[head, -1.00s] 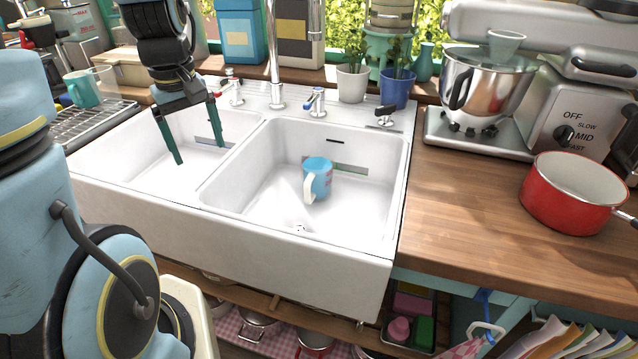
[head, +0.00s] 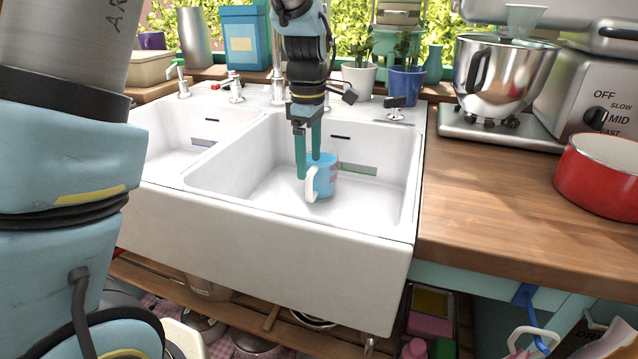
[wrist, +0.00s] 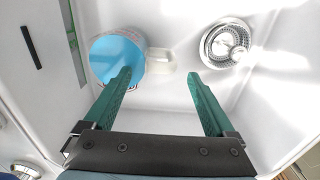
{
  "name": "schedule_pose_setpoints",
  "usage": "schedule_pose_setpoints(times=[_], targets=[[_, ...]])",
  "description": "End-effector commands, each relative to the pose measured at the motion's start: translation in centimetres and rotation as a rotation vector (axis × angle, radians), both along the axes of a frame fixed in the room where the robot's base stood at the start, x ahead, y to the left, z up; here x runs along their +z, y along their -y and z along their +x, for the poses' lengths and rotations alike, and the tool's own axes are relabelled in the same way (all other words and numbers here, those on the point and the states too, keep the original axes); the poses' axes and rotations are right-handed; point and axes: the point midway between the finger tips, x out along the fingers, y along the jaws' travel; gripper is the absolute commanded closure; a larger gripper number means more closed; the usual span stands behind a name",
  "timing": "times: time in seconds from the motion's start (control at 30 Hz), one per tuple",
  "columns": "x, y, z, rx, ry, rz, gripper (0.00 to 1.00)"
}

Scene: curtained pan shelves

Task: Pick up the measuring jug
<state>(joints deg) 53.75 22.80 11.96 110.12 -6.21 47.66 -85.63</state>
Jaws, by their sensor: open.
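A blue jug (head: 326,178) with a white handle and red marks stands upright in the right basin of the white sink (head: 270,245). I take it for the measuring jug. In the wrist view the jug (wrist: 117,62) is at upper left, its white handle (wrist: 160,61) pointing right. My gripper (head: 309,168) is over the right basin, fingers down at the jug's near left side. In the wrist view my gripper (wrist: 160,75) is open, with the handle lying between the lines of its fingertips. The left fingertip overlaps the jug's edge; contact cannot be told.
The basin walls surround the jug. A metal drain (wrist: 226,44) lies to the right of the handle in the wrist view. Taps (head: 235,90) and potted plants (head: 405,80) line the back. A red pot (head: 600,178) and a mixer (head: 495,85) stand on the right counter.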

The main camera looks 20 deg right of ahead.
Motion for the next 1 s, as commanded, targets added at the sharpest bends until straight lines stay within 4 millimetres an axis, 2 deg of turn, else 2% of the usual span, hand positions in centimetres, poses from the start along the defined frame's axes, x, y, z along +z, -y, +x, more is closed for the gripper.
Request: schedule_pose_setpoints(times=[0.13,0.37,0.7,1.0], targets=[[-2.3,-0.1,-0.1,0.001,-0.003,0.003,0.10],[-4.0,-0.1,-0.1,-0.001,-0.003,0.001,0.10],[-8.4,0.0,-0.5,-0.001,-0.002,0.002,0.10],[-8.8,0.1,-0.5,-0.002,-0.001,0.000,0.11]])
